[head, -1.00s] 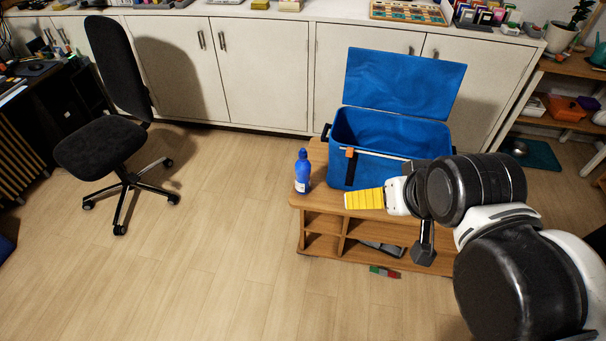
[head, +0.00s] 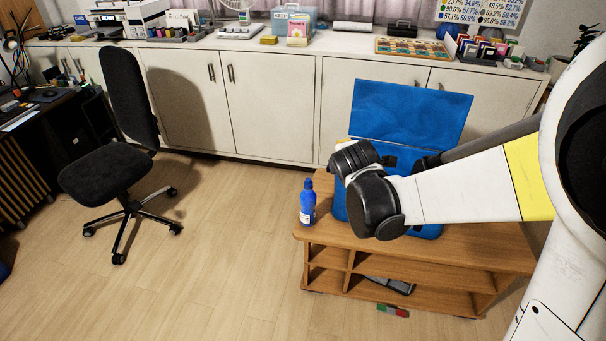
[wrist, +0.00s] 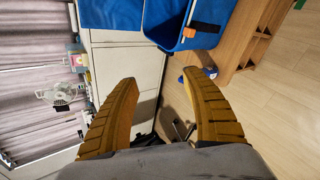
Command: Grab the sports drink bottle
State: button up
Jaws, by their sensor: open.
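The sports drink bottle (head: 307,203) is blue with a white label. It stands upright at the left front of the wooden shelf unit's top (head: 450,258), left of the blue box (head: 340,207). In the wrist view, which is turned sideways, a blue piece that looks like the bottle (wrist: 210,72) shows beyond the right finger, partly hidden by it. My gripper (wrist: 164,82) is open, with two yellow curved fingers and nothing between them. In the head view my arm hides most of the gripper and much of the box.
The blue box's lid (head: 412,112) stands open at its back. A black office chair (head: 110,180) stands at the left on bare floor. White cabinets (head: 270,105) line the back, with many items on their counter. The floor left of the shelf unit is clear.

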jog(key=w+a+f+n+t+b, duration=0.15)
jog(key=w+a+f+n, duration=0.25)
jog(key=w+f+n, duration=0.5)
jog(key=n+t, duration=0.2)
jog(key=n, duration=0.5)
send_near(308, 184)
jog(key=w, duration=0.1)
jog(key=shift+g+y, duration=0.25)
jog(key=shift+y, duration=0.05)
jog(key=b+x, duration=0.1)
jog(key=x, duration=0.2)
jog(key=b+x, duration=0.1)
jog(key=x, duration=0.3)
jog(key=b+x, duration=0.2)
jog(key=x, duration=0.1)
jog(key=shift+w+d, duration=0.1)
jog(key=shift+d, duration=0.2)
jog(key=shift+w, duration=0.35)
jog(key=shift+c, duration=0.5)
grip_shut()
